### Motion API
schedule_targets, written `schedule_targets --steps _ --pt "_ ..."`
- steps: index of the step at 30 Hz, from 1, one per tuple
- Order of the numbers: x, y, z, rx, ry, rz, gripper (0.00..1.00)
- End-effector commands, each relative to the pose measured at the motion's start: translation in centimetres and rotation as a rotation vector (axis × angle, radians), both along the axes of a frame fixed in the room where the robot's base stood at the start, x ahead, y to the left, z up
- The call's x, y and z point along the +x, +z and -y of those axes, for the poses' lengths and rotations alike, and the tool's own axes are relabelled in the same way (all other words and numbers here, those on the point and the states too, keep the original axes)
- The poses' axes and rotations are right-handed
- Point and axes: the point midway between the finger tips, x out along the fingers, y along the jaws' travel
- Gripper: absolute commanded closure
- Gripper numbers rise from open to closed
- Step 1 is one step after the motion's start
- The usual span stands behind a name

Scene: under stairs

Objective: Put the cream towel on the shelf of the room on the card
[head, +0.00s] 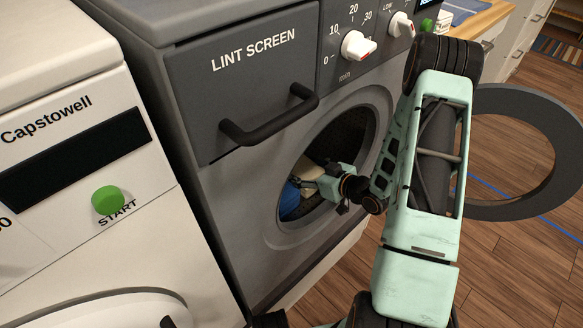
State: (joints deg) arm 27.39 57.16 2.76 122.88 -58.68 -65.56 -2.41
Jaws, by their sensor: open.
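The cream towel (312,172) shows partly inside the drum of the grey dryer (245,165), near the front opening. My gripper (318,187) is at that opening, beside the cream cloth, with its jaws open. The fingers are small and partly hidden, so I cannot tell whether they touch the cloth. A blue cloth (290,199) lies in the drum left of my gripper. I see no card and cannot identify the named shelf.
The round dryer door (535,205) stands open at the right, behind my arm. A white Capstowell machine (80,170) stands at the left. The lint screen handle (270,117) juts out above the opening. Wooden floor (500,275) is clear at the lower right.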

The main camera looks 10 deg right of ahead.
Motion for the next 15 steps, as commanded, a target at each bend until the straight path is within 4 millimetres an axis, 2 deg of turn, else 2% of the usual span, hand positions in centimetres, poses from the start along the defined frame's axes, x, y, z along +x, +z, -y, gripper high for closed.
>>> schedule_targets --steps 2,12,15 --pt "-0.03 0.05 0.02 0.0 0.0 0.0 0.35" --pt "-0.04 0.07 0.04 0.0 0.0 0.0 0.7" --pt "-0.02 0.13 0.03 0.0 0.0 0.002 0.7"
